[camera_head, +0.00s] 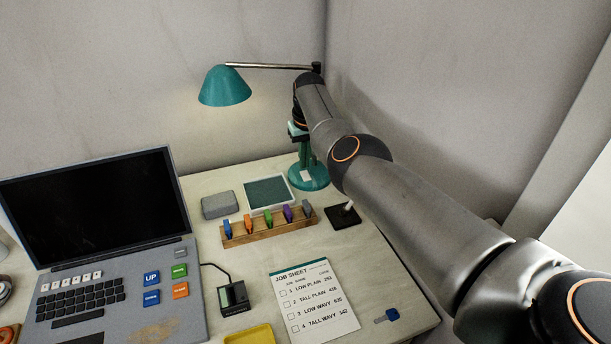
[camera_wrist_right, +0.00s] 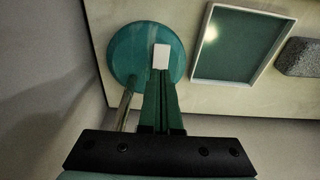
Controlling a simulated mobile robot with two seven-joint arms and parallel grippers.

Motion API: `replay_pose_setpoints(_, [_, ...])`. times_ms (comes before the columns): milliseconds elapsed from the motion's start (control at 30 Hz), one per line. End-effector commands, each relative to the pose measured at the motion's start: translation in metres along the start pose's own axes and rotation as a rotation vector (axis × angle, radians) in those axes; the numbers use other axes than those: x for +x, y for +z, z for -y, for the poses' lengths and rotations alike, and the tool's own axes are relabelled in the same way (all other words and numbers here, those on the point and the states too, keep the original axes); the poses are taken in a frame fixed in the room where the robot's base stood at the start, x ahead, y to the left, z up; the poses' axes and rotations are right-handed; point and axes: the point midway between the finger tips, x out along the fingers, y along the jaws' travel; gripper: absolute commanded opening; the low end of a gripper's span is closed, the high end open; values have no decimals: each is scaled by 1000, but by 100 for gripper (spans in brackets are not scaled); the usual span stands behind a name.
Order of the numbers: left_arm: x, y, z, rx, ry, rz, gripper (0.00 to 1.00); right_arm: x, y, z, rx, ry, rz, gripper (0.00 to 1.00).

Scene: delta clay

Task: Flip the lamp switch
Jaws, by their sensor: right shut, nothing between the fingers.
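The teal desk lamp has a cone shade (camera_head: 225,88) on a thin horizontal arm, and a round base (camera_head: 317,183) at the table's back corner. A white switch (camera_head: 306,175) sits on the base; it also shows in the right wrist view (camera_wrist_right: 161,52). My right gripper (camera_head: 306,164) points down over the base, its green fingers shut and empty. In the right wrist view the fingertips (camera_wrist_right: 160,74) end right by the switch; I cannot tell whether they touch it. The lamp's post (camera_wrist_right: 124,108) is beside the fingers, mostly hidden by my arm in the head view. My left gripper is out of view.
A teal-lined tray (camera_head: 269,193), a grey block (camera_head: 219,205) and a wooden rack (camera_head: 267,230) of coloured pieces stand nearby. A black joystick-like box (camera_head: 344,216) is right of the rack. A laptop (camera_head: 95,210) and a job sheet (camera_head: 313,300) are nearer.

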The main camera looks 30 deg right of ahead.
Motion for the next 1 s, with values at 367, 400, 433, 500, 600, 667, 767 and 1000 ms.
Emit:
replay_pose_setpoints(367, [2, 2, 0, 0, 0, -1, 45, 4, 1, 0, 0, 0, 0, 0])
replay_pose_setpoints(400, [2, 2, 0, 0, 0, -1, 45, 5, 1, 0, 0, 0, 0, 0])
replay_pose_setpoints(433, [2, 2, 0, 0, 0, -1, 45, 5, 1, 0, 0, 0, 0, 0])
replay_pose_setpoints(500, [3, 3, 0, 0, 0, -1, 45, 6, 1, 0, 0, 0, 0, 0])
replay_pose_setpoints(600, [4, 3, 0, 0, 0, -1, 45, 8, 1, 0, 0, 0, 0, 0])
replay_pose_setpoints(667, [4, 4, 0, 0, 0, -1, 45, 8, 1, 0, 0, 0, 0, 0])
replay_pose_setpoints(767, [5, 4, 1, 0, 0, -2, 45, 10, 2, 0, 0, 0, 0, 0])
replay_pose_setpoints(1000, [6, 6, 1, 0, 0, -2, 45, 14, 2, 0, 0, 0, 0, 0])
